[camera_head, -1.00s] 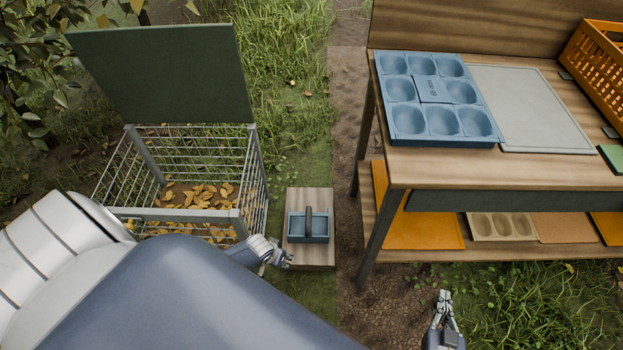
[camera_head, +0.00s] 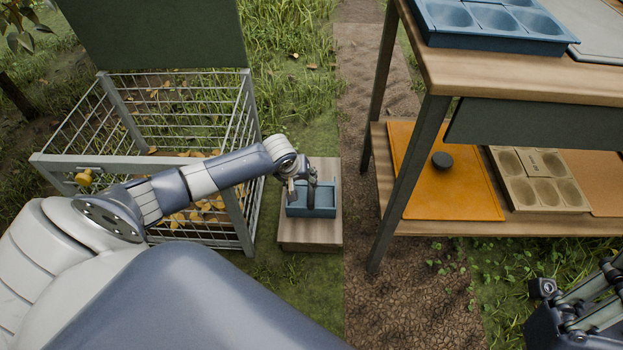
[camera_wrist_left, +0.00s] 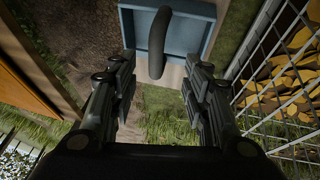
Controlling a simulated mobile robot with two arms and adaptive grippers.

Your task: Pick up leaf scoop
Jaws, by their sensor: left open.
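The leaf scoop (camera_head: 322,204) is a blue open tray with a dark arched handle, sitting on a low wooden block between the wire bin and the workbench. In the left wrist view its blue tray (camera_wrist_left: 205,22) and curved handle (camera_wrist_left: 158,42) show at the top centre. My left gripper (camera_head: 300,196) is at the scoop's near left side in the head view. In the left wrist view my left gripper (camera_wrist_left: 158,92) is open, its fingers apart on either side of the handle's line, with nothing between the tips. My right gripper (camera_head: 590,300) is partly in view at the lower right; its fingertips are unclear.
A wire bin (camera_head: 245,215) with yellow leaves and a raised dark lid (camera_head: 150,35) stands left of the wooden block (camera_head: 290,236). The workbench (camera_head: 480,70) stands right, with a blue moulded tray (camera_head: 440,32) above and an orange board (camera_head: 450,190) on its shelf.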

